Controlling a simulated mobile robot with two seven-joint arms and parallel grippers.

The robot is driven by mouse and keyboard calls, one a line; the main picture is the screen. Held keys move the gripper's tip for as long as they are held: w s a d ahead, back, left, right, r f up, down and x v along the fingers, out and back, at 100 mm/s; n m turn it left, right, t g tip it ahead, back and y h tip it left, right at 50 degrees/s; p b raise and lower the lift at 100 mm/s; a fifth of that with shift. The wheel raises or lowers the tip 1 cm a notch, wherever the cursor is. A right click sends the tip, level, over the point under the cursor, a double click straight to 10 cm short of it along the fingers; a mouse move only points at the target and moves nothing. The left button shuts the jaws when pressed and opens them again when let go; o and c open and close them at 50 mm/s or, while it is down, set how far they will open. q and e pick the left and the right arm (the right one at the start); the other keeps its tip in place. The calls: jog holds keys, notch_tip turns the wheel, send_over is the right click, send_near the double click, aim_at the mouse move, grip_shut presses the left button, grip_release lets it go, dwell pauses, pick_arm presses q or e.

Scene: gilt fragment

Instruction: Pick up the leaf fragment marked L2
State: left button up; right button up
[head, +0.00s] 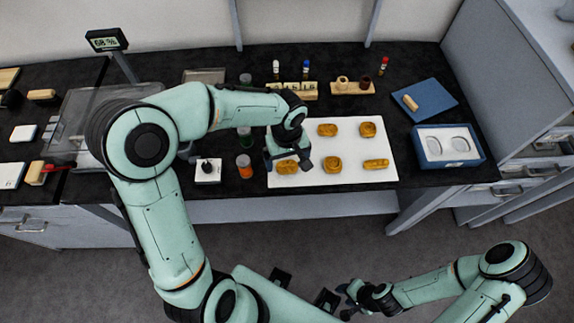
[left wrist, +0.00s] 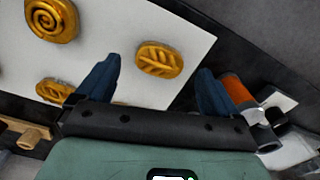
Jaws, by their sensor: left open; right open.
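A gold oval fragment with a leaf-vein pattern (left wrist: 160,58) lies on the white sheet (left wrist: 130,25). It appears to be the fragment at the sheet's front left corner in the head view (head: 287,167); no L2 mark is legible. My left gripper (head: 286,160) is open and empty above that corner. In the left wrist view its blue fingers stand to either side of the fragment, which lies below, apparently untouched. My right gripper (head: 344,299) is open and empty in front of the counter, far from the sheet.
Other gold fragments lie on the sheet, among them a spiral one (left wrist: 50,18) and one at the right (head: 376,164). An orange jar (head: 244,167) stands just left of the sheet. A blue-rimmed tray (head: 448,145) is at the right.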

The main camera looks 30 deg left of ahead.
aim_at(287, 167)
pick_arm(q)
notch_tip(287, 167, down, 3)
jog(key=shift+w+r, duration=0.1)
jog(key=c, duration=1.1)
jog(key=shift+r, duration=0.1)
